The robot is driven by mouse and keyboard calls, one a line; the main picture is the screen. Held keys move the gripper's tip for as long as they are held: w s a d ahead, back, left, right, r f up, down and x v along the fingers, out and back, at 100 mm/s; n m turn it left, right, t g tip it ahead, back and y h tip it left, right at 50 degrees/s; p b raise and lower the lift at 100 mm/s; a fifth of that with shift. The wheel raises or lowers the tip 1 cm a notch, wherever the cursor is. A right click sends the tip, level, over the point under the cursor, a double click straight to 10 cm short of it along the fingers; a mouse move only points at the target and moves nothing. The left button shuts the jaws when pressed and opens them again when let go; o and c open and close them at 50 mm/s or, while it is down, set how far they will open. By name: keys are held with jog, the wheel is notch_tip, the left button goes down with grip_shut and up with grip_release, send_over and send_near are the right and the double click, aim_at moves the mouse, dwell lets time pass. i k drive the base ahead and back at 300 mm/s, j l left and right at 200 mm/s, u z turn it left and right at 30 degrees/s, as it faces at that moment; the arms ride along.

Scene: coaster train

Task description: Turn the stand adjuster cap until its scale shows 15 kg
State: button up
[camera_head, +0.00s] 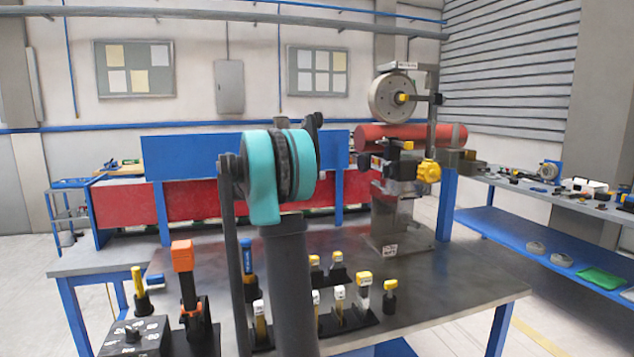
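A grey metal stand (387,225) rises from the back right of the workbench. It carries a round grey wheel (385,97) with a yellow-centred hub, and a red cylinder (395,137) lies across it below the wheel. A lobed yellow knob (427,171) sits on the stand's right side and looks like the adjuster cap, though I cannot be sure. No scale reading can be made out at this size. My arm, with teal joint covers, stands up in the middle of the view, left of the stand. My gripper does not show.
On the workbench (455,285), yellow-topped tools stand in black holders (345,318) in front of the stand. An orange-topped tool (182,256) and a dark dial box (135,338) are at front left. A blue-framed side bench (520,237) stands right. The bench's right part is bare.

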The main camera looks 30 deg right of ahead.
aim_at(429, 172)
jog(key=k, duration=1)
